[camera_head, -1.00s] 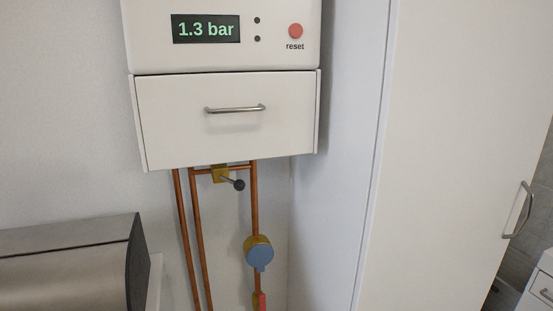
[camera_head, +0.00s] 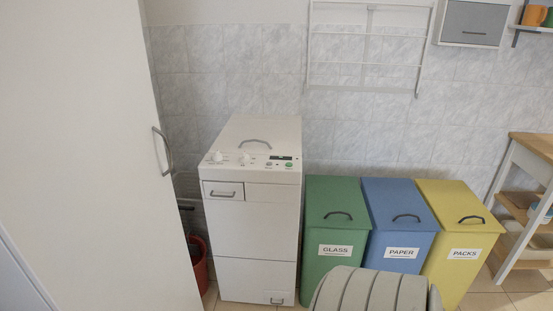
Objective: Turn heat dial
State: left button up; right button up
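No dial that I can identify as the heat dial is in view. A white top-loading washing machine (camera_head: 255,225) stands against the tiled wall. Its top panel carries a left white knob (camera_head: 217,156) and a second white knob (camera_head: 244,160), with labels too small to read. A small dark display (camera_head: 281,158) sits to their right. The boiler with its pipes is out of view. Neither of my grippers is in view.
A tall white cabinet door with a handle (camera_head: 162,151) fills the left. Green GLASS (camera_head: 335,215), blue PAPER (camera_head: 398,215) and yellow PACKS (camera_head: 455,215) bins stand right of the washer. A red bucket (camera_head: 200,262) is beside it. A wooden-topped shelf unit (camera_head: 535,145) stands far right.

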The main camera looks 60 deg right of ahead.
aim_at(244, 158)
jog(key=z, duration=1.95)
